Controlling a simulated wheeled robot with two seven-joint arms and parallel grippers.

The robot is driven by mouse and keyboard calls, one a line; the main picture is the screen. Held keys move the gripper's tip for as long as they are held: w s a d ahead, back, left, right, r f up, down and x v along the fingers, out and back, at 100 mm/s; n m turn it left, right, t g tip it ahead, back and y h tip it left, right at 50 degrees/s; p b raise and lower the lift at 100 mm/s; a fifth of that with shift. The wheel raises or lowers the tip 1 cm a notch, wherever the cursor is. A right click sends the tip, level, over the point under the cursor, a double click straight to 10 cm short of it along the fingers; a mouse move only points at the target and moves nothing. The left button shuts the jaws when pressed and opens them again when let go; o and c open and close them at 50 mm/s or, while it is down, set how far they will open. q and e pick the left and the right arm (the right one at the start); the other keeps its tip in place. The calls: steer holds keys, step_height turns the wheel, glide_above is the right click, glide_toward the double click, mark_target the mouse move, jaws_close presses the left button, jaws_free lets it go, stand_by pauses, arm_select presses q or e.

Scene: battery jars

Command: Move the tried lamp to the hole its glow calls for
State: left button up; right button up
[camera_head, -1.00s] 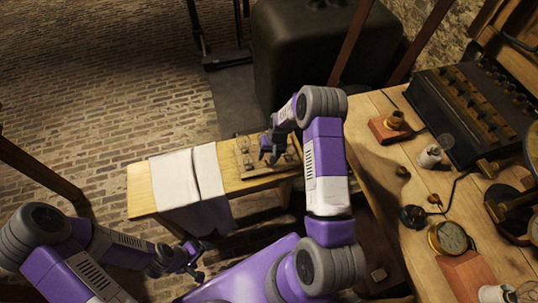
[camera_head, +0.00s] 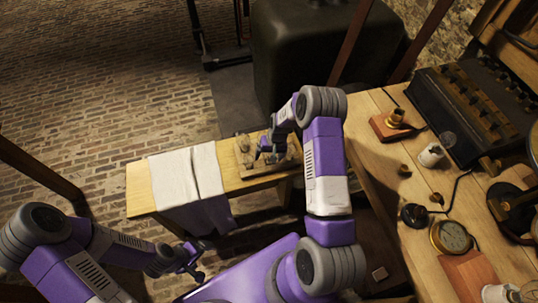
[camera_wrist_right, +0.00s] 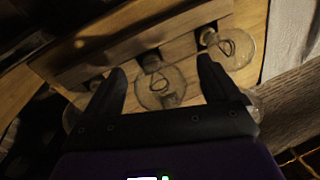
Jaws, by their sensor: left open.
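A wooden rack (camera_wrist_right: 150,38) with dark slots stands on the low bench (camera_head: 141,195). One clear glass lamp (camera_wrist_right: 160,90) lies between the spread fingers of my right gripper (camera_wrist_right: 161,64) in the right wrist view. I cannot tell whether the fingers touch it. A second clear lamp (camera_wrist_right: 232,50) is to the right of the fingers. Part of another glass bulb shows at the left, behind a finger. In the head view my right gripper (camera_head: 270,154) is low over the rack and hides much of it. I see no glow. My left gripper (camera_head: 195,266) is open and empty, away from the bench.
White cloths (camera_head: 187,175) cover the bench's middle. The large table (camera_head: 385,190) at the right carries a brass socket on a red-brown base (camera_head: 393,123), a white cup-like thing (camera_head: 430,156), a round gauge (camera_head: 452,237) and a black box with brass fittings (camera_head: 470,105).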

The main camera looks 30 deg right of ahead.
steer(key=p+v, duration=0.2)
steer(key=v, duration=0.5)
steer(key=shift+r+p, duration=0.3)
steer(key=s+a+f+n+y+p, duration=0.1)
steer(key=s+a+p, duration=0.3)
steer(key=s+a, duration=1.7)
steer(key=shift+f+n+y, duration=0.15)
steer(key=shift+n+y, duration=0.35)
steer(key=shift+n, duration=0.2)
steer(key=shift+s, duration=0.1)
